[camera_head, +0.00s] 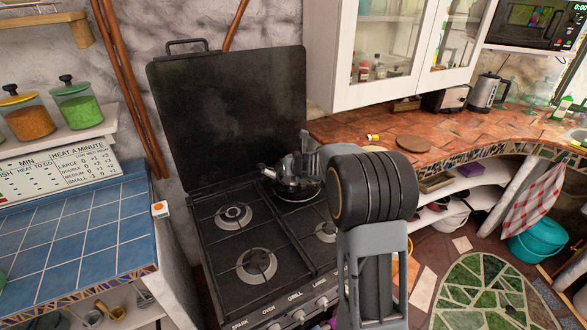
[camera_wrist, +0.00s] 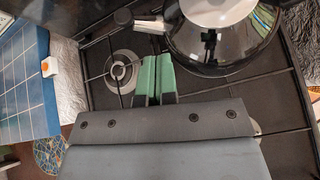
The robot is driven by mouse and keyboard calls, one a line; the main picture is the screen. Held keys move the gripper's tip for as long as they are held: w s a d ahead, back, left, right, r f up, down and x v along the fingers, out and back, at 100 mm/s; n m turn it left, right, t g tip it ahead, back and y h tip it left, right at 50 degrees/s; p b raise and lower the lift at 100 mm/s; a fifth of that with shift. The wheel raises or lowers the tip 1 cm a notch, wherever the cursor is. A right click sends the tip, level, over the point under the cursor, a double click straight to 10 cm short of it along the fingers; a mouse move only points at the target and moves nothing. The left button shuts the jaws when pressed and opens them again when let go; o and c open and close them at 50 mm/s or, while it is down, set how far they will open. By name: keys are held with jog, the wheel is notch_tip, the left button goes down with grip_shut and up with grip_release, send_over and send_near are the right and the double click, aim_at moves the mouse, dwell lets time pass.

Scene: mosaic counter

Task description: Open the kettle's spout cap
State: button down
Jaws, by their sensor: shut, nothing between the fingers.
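The kettle (camera_head: 297,182) is shiny dark metal and stands on the back right burner of the stove. In the wrist view the kettle (camera_wrist: 222,38) fills the upper right, and its spout points left. A dark spout cap (camera_wrist: 124,17) sits at the spout's tip; I cannot tell whether it is shut. In the head view the spout cap (camera_head: 263,168) is small at the kettle's left. My gripper (camera_wrist: 154,62) has green finger pads, shut together and empty. The pads are beside the kettle body, just below the spout in the wrist picture. I cannot tell whether they touch it.
The black stove (camera_head: 235,255) has several burners, with a raised lid (camera_head: 230,115) behind. A blue tiled counter (camera_head: 75,235) stands at left. A mosaic counter (camera_head: 470,130) at right holds a toaster (camera_head: 446,99) and an electric kettle (camera_head: 485,92). My arm blocks part of the stove's right side.

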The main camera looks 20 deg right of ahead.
jog(key=shift+v, duration=1.3)
jog(key=shift+d+f, duration=0.1)
jog(key=shift+d, duration=0.05)
jog(key=s+a+f+n+g+y, duration=0.1)
jog(key=s+a+n+g+y, duration=0.2)
jog(key=s+n, duration=0.5)
jog(key=s+a+f+n+g, duration=0.2)
jog(key=s+a+n, duration=0.2)
jog(key=n, duration=0.9)
jog(key=s+r+n+g+h, duration=0.1)
jog(key=s+r+n+h, duration=0.1)
jog(key=s+n, duration=0.6)
jog(key=s+r+n+g+h, duration=0.1)
jog(key=s+r+n+h, duration=0.1)
jog(key=s+n, duration=0.6)
jog(key=shift+s+a+r+h, duration=0.35)
jog(key=shift+s+r, duration=0.4)
jog(key=shift+s, duration=1.15)
